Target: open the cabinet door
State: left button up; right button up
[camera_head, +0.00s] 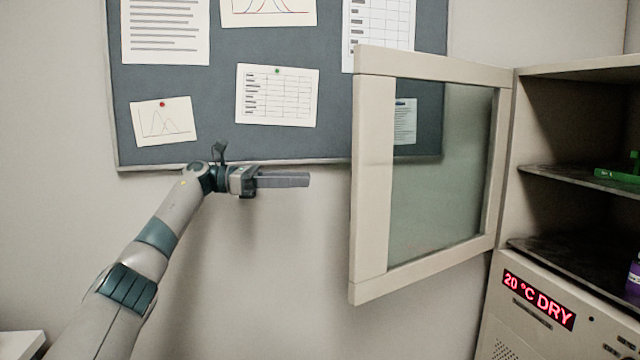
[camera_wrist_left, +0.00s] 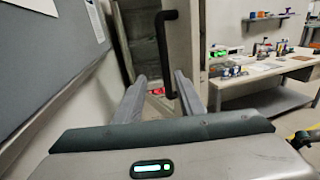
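The cabinet door (camera_head: 372,180), a beige frame with a glass pane, stands swung wide open to the left of the cabinet (camera_head: 530,250). In the left wrist view the door (camera_wrist_left: 192,40) shows its black bar handle (camera_wrist_left: 164,50) ahead of the fingers. The handle is hidden in the head view. My left gripper (camera_head: 310,180) is to the left of the door's free edge, apart from it, pointing right. In the left wrist view its two fingers (camera_wrist_left: 161,85) are spread with nothing between them. My right gripper is not in view.
The open cabinet has dark shelves (camera_head: 570,180) with a green item (camera_head: 618,176) and a purple-labelled bottle (camera_head: 633,275) at the right. A pinboard (camera_head: 220,110) hangs behind my left arm. A workbench (camera_wrist_left: 265,75) with several items stands in the left wrist view.

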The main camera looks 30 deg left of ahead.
pick_arm(q)
jog(key=shift+v, duration=2.05)
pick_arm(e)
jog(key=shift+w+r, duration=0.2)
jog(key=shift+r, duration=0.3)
